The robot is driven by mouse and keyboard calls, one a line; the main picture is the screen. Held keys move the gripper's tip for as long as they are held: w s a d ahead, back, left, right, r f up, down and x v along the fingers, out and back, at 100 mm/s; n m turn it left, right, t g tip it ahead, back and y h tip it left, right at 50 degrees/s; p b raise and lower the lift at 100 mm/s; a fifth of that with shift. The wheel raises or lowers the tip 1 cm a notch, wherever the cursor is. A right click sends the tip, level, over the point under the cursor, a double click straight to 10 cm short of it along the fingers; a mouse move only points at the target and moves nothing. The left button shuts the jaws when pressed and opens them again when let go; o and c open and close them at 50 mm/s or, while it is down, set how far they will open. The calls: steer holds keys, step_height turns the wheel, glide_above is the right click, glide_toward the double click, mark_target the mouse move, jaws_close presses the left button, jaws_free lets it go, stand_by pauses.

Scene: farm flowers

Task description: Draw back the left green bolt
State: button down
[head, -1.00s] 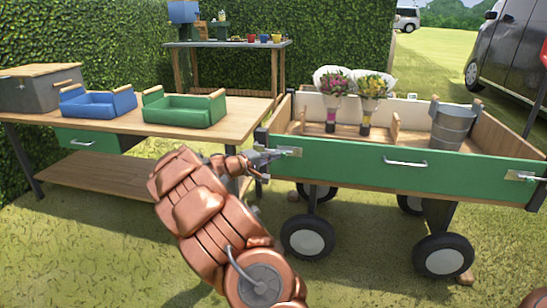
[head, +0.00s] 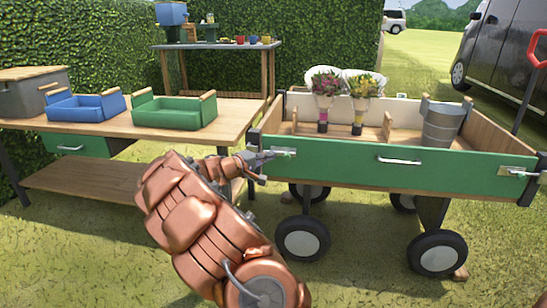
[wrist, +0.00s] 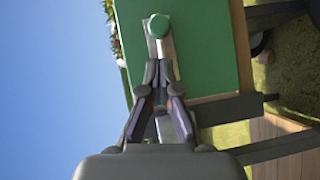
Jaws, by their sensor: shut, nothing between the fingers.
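The left bolt (head: 284,152) is a metal fitting at the left end of the cart's green front panel (head: 345,163). In the wrist view its round green knob (wrist: 158,26) stands on a metal strip, with the green panel (wrist: 210,45) behind. My gripper (wrist: 158,68) is shut and empty, its fingertips just short of the knob in the picture, over the metal strip. Whether they touch the bolt I cannot tell. In the head view my gripper (head: 262,158) is at the cart's left front corner, close beside the bolt.
A second bolt (head: 515,171) is at the panel's right end. A handle (head: 399,160) sits mid-panel. The cart holds bouquets (head: 358,88) and a metal bucket (head: 443,123). A workbench (head: 100,123) with blue (head: 85,106) and green trays (head: 174,112) stands left.

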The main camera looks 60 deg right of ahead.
steer(key=p+v, duration=0.3)
steer(key=v, duration=0.7)
steer(key=shift+w+a, duration=0.3)
steer(key=shift+w, duration=0.15)
steer(key=shift+r, duration=0.25)
steer(key=s+a+r+m+g+y+p, duration=0.1)
steer(key=s+a+r+y+p, duration=0.2)
steer(key=s+a+r+p, duration=0.35)
steer(key=s+a+r+m+g+y+p, duration=0.1)
steer(key=s+a+r+m+y+p, duration=0.15)
steer(key=s+r+p, duration=0.7)
steer(key=s+a+r+n+t+y+p, duration=0.1)
steer(key=s+a+r+n+y+p, duration=0.1)
steer(key=s+a+r+p, duration=0.3)
steer(key=s+a+r+n+t+y+p, duration=0.1)
steer(key=s+a+r+y+p, duration=0.3)
steer(key=a+r+p, duration=0.4)
steer(key=s+a+r+n+t+y+p, duration=0.1)
steer(key=s+a+r+n+y+p, duration=0.3)
steer(key=a+p, duration=0.8)
steer(key=s+a+r+y, duration=0.1)
steer(key=a+r, duration=0.1)
steer(key=a, duration=0.5)
steer(key=shift+s+a+r, duration=0.3)
steer(key=shift+a+r, duration=0.1)
steer(key=shift+d, duration=0.1)
